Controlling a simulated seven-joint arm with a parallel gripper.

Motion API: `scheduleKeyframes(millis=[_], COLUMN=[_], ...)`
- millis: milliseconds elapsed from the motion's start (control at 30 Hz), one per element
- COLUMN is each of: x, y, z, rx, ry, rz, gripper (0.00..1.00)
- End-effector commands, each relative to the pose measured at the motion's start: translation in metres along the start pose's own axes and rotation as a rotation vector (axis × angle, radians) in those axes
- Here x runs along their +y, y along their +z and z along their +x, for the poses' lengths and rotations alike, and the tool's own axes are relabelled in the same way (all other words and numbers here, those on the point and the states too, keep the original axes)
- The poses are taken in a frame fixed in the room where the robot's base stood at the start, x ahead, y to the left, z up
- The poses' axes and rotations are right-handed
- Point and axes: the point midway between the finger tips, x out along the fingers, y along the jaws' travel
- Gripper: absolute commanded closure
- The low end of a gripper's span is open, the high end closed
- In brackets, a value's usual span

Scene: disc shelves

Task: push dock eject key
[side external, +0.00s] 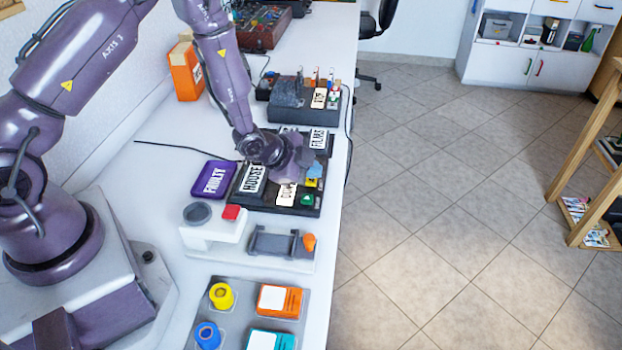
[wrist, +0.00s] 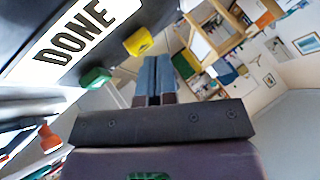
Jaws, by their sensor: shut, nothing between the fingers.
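A pale dock unit (side external: 205,238) stands on the table in front of the black labelled rack. It carries a dark grey cradle (side external: 262,243), with an orange key-like knob (side external: 309,242) at its right end and a red square button (side external: 232,212) at its back. Which of these is the eject key I cannot tell for certain. An orange piece (wrist: 48,138) at the lower left of the wrist view may be the knob. My gripper (side external: 315,171) is shut and empty, with blue fingertips together (wrist: 159,76). It is over the right side of the rack, behind and apart from the dock.
The black rack (side external: 237,207) bears HOUSE, FILMS and DONE labels, the DONE label (wrist: 72,45) large in the wrist view. Green (wrist: 95,79) and yellow (wrist: 139,42) pieces sit near my fingers. A purple FAULTY tray (side external: 213,179) lies left. A grey tray (side external: 255,290) stands in front.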

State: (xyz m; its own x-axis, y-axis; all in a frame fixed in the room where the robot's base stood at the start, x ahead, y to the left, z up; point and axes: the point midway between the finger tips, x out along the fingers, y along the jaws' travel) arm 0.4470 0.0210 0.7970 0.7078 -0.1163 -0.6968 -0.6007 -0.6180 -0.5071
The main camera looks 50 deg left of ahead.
Motion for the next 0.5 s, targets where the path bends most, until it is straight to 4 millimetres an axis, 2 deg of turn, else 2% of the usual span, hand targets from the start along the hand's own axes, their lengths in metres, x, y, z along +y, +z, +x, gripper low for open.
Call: scheduleKeyframes(millis=[500], x=[0.0031], y=[0.003], z=[0.0044], rx=[0.0], ry=[0.0], rz=[0.0], gripper=[1.0])
